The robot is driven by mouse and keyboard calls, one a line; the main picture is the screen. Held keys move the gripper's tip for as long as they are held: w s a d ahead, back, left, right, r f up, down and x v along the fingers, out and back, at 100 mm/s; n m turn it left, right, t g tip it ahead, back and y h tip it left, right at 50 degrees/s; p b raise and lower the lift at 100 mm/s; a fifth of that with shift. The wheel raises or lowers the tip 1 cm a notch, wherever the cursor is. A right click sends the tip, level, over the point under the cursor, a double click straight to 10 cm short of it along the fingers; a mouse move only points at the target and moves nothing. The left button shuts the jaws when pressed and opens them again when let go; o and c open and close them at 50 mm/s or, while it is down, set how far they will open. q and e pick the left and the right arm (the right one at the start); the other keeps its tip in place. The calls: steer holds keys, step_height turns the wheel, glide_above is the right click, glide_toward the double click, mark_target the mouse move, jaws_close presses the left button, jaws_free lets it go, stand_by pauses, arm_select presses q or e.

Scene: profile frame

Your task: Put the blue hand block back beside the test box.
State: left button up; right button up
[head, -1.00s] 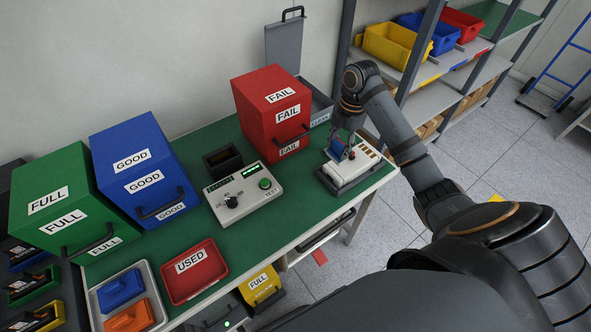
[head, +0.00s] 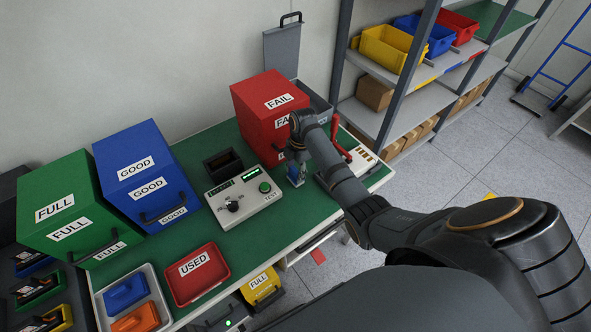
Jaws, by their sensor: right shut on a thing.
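My right gripper (head: 297,166) is shut on a small blue block (head: 295,175), which I take to be the blue hand block. It is held low over the green bench, between the test box and the white device; whether it touches the bench I cannot tell. The test box (head: 236,202) is pale, with a dark knob, a green button and a lit display. It stands left of the block, with a gap of bare green bench between. My forearm and wrist hide part of the gripper. My left gripper is not in view.
A white device (head: 362,158) with a red lever (head: 335,128) stands at the bench's right end. A red FAIL box (head: 266,101) is behind my gripper. A dark open holder (head: 223,163) stands behind the test box. A red USED tray (head: 195,273) lies in front left.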

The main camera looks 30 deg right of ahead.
steer(key=shift+f, duration=0.2)
steer(key=o, duration=0.8)
steer(key=r, duration=0.4)
steer(key=d+r, duration=0.1)
steer(key=r, duration=0.7)
steer(key=shift+w+d+r+b, duration=0.1)
steer(key=shift+d+b, duration=0.15)
steer(key=shift+b, duration=0.1)
